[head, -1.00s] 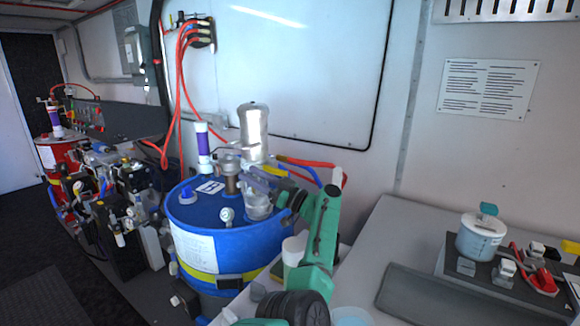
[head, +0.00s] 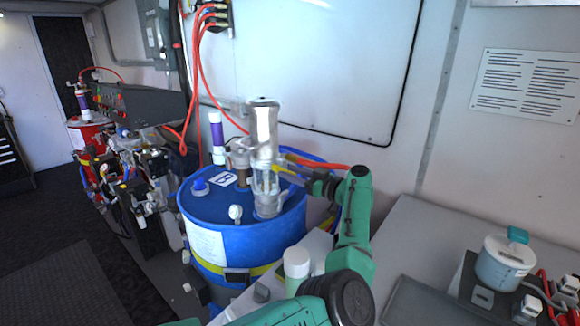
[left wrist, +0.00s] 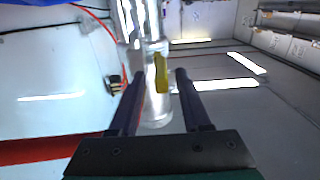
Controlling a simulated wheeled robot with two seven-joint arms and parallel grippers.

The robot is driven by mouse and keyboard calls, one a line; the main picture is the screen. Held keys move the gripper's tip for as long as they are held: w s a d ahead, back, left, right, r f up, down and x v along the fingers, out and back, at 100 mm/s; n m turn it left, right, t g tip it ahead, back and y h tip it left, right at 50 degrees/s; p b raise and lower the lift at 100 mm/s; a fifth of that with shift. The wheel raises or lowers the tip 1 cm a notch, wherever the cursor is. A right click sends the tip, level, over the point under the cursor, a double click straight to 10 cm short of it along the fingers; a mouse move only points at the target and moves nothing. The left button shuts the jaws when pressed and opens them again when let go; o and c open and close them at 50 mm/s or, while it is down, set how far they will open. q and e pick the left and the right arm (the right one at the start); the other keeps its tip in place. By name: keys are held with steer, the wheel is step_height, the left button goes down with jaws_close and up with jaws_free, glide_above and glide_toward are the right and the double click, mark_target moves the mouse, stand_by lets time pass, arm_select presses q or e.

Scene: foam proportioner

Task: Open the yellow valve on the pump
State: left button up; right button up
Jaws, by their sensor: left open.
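The pump (head: 263,128) stands upright on the blue barrel (head: 215,208), a silver cylinder over a clear lower part. The yellow valve (head: 281,168) is small and sits on the pump's right side. In the left wrist view it is an upright yellow handle (left wrist: 162,72) in front of the pump's clear tube. My left gripper (head: 296,170) is just right of the pump, pointing at it. Its two fingers are apart in the left wrist view (left wrist: 159,82), with the yellow handle between their tips in the picture; I see no contact. My right gripper is out of view.
A red hose (head: 325,165) runs behind my left gripper. A purple-and-white tube (head: 217,138) stands left of the pump. A white-capped container (head: 297,263) is below my arm. A grey counter (head: 430,240) with a lidded tub (head: 504,262) is at the right.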

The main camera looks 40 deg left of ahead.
arm_select(q)
steer(key=shift+s+a, duration=0.2)
steer(key=shift+a, duration=0.25)
steer(key=shift+c, duration=0.3)
jaws_close()
stand_by(0.9)
